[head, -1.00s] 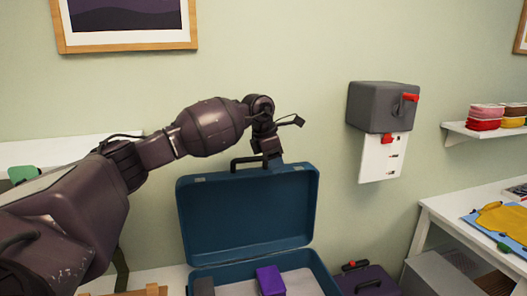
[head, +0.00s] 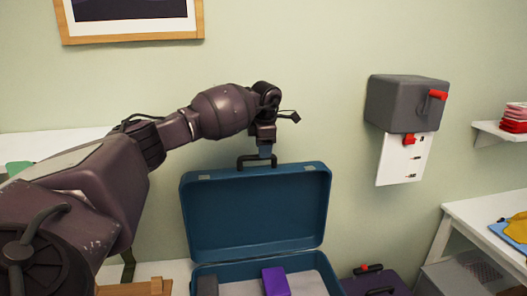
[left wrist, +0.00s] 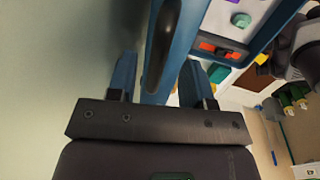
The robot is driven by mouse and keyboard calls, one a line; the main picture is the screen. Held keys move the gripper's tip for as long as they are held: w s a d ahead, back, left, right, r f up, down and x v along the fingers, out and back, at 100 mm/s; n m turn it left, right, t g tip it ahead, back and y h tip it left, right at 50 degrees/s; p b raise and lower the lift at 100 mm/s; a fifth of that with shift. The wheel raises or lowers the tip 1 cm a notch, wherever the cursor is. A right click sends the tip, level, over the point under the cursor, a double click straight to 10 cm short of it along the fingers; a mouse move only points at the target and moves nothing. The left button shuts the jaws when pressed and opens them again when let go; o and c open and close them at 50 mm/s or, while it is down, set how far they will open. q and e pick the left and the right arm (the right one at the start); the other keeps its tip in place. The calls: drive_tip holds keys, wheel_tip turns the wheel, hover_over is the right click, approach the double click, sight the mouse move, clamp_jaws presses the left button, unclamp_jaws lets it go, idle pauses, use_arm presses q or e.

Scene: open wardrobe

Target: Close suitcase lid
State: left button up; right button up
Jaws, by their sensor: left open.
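The blue suitcase (head: 210,272) stands open, its lid (head: 255,215) raised close to upright near the wall. A dark handle (head: 243,164) sits on the lid's top edge. My left gripper (head: 265,152) is at this edge, just behind or over the handle. In the left wrist view, its two blue fingers (left wrist: 158,72) are apart, with the blue lid edge (left wrist: 183,40) between or just beyond them. Contact cannot be told. The dark handle (left wrist: 162,45) shows there too.
A grey wall box (head: 405,103) hangs at right, above a white table (head: 450,212). The wall above the lid is bare.

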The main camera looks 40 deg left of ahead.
use_arm(q)
drive_tip(key=shift+w+a+f, duration=0.15)
drive_tip(key=shift+f, duration=1)
clamp_jaws()
